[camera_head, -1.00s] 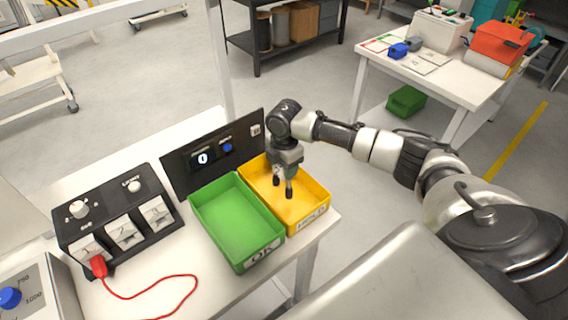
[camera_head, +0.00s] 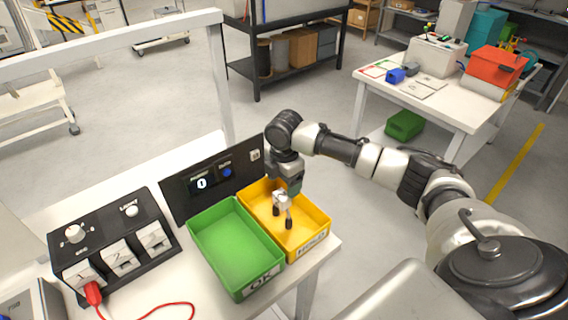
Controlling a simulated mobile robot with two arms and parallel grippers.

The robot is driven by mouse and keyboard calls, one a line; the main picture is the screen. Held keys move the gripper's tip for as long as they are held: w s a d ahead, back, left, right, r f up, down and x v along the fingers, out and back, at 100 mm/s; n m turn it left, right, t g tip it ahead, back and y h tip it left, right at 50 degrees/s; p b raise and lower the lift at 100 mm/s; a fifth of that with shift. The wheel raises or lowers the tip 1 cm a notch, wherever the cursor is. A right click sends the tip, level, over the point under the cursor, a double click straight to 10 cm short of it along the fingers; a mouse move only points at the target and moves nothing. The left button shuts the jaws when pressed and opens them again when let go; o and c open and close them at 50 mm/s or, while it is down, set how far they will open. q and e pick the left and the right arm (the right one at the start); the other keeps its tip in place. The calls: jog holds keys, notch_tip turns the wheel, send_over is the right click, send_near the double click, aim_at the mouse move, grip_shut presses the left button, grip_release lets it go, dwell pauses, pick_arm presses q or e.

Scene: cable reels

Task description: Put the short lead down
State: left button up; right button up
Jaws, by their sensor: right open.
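My right gripper (camera_head: 282,217) points down over the yellow tray (camera_head: 319,239), its two fingers apart. I see nothing between the fingers. Whether the fingertips touch the tray floor I cannot tell. A red lead (camera_head: 160,307) runs from a red plug (camera_head: 93,293) at the front of the black switch box (camera_head: 150,238) and leaves the bottom edge of the view. Whether it is the short lead I cannot tell. No other lead shows in the trays. My left gripper is out of view.
The empty green tray (camera_head: 232,240), marked OK, stands left of the yellow one on the white bench. A black display panel (camera_head: 209,184) stands behind them. A second white table (camera_head: 452,108) with a red bin is at the back right.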

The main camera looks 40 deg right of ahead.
notch_tip(320, 180, up, 9)
jog(key=b, duration=0.1)
jog(key=shift+b, duration=0.35)
jog(key=shift+f, duration=0.1)
